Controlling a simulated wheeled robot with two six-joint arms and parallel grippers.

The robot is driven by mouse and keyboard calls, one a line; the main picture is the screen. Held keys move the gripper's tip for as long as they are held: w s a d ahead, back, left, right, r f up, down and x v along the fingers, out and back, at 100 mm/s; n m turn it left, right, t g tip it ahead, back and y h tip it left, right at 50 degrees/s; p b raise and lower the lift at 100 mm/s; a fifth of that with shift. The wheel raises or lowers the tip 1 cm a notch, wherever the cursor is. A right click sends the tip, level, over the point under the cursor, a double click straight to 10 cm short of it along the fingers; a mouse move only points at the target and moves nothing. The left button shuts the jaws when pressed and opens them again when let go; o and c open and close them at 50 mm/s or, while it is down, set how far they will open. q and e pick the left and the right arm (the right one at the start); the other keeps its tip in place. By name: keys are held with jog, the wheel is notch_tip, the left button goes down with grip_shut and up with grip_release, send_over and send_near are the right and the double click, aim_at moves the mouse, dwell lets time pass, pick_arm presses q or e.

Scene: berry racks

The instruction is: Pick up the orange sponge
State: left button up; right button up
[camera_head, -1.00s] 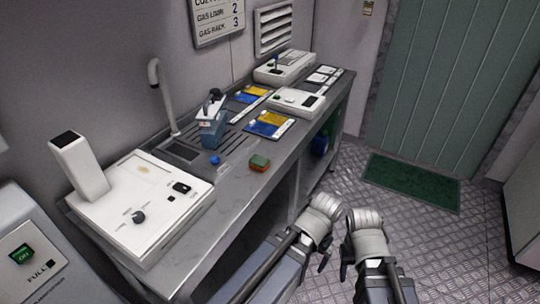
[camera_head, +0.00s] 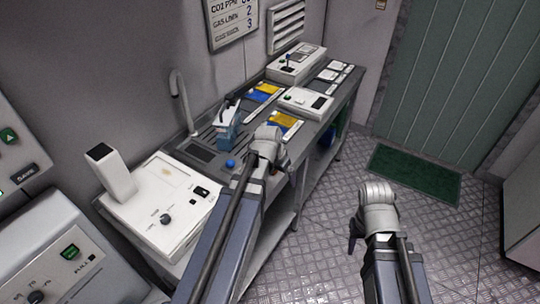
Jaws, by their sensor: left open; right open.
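The sponge, with a green top and an orange-red side in the earlier frame, is mostly hidden behind my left gripper. Only a small reddish-brown bit of the sponge (camera_head: 274,177) shows beside my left wrist, near the front edge of the counter (camera_head: 239,188). My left gripper (camera_head: 267,140) is open and reaches over the counter where the sponge lies. Its fingertips are hard to make out, and I cannot tell whether it touches the sponge. My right gripper (camera_head: 377,194) is open, over the floor to the right, away from the counter.
A blue bottle (camera_head: 227,136) and a small blue ball (camera_head: 230,164) stand left of my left gripper. A white device (camera_head: 165,197) fills the counter's near end. Another white device (camera_head: 306,102) and blue-yellow packs (camera_head: 284,123) lie farther back. The floor by the green mat (camera_head: 415,173) is clear.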

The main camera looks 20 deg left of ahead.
notch_tip(320, 180, up, 4)
jog(key=p, duration=0.3)
pick_arm(q)
jog(key=shift+n+t, duration=0.3)
jog(key=shift+t, duration=0.4)
jog(key=w+a+b, duration=0.1)
jog(key=a, duration=0.1)
jog(key=w+a+r+b, duration=0.1)
jog(key=a, duration=0.1)
jog(key=w+a+r+b, duration=0.1)
jog(key=a, duration=0.2)
jog(key=shift+w+r, duration=0.1)
jog(key=shift+r, duration=0.05)
jog(key=b+x, duration=0.4)
jog(key=x, duration=0.1)
jog(key=shift+w+a+b, duration=0.15)
jog(key=shift+w+b, duration=0.1)
jog(key=shift+b, duration=0.15)
pick_arm(e)
notch_tip(320, 180, down, 7)
pick_arm(q)
jog(key=shift+c, duration=0.2)
jog(key=c, duration=1.2)
